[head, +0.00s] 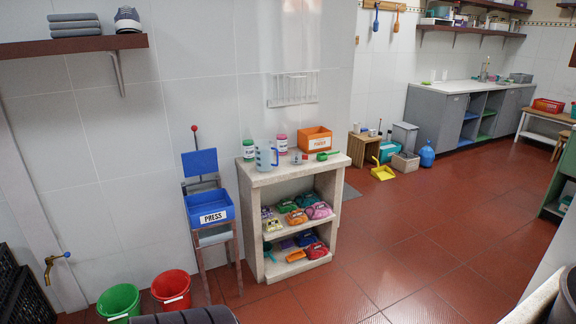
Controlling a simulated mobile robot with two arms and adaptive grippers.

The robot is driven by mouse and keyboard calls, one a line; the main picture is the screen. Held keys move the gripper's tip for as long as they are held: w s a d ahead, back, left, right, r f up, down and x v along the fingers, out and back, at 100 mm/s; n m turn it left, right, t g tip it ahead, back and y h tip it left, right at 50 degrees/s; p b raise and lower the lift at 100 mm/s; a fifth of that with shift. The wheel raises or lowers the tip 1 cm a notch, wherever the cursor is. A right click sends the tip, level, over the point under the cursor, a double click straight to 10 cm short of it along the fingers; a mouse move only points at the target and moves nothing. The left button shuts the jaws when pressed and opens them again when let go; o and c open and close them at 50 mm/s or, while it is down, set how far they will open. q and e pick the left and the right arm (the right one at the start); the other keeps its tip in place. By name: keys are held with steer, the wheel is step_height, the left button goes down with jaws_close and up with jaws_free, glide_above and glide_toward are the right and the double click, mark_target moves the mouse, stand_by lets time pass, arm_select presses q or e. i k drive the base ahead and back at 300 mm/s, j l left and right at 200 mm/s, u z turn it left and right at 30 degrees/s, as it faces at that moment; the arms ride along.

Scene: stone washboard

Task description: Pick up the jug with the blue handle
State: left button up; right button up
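The jug with the blue handle (263,158) stands upright on top of the pale stone shelf unit (290,177), near its left front. Its body is pale and see-through, and the blue handle is on its right side. A green-lidded white tub (248,151) stands just left of it, and a pink-lidded tub (282,145) stands just behind it to the right. Neither of my grippers shows in the head view. Nothing is holding the jug.
An orange box (314,139) and a green scoop (327,155) share the shelf top. The blue press (209,208) stands close at left. Green (118,300) and red (171,289) buckets stand at the lower left. Red floor (420,250) is open to the right.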

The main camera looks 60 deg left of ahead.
mark_target(264, 149)
steer(key=u, duration=2.2)
steer(key=i+j, duration=0.35)
steer(key=i, duration=0.15)
steer(key=i+j, duration=0.4)
steer(key=i, duration=0.15)
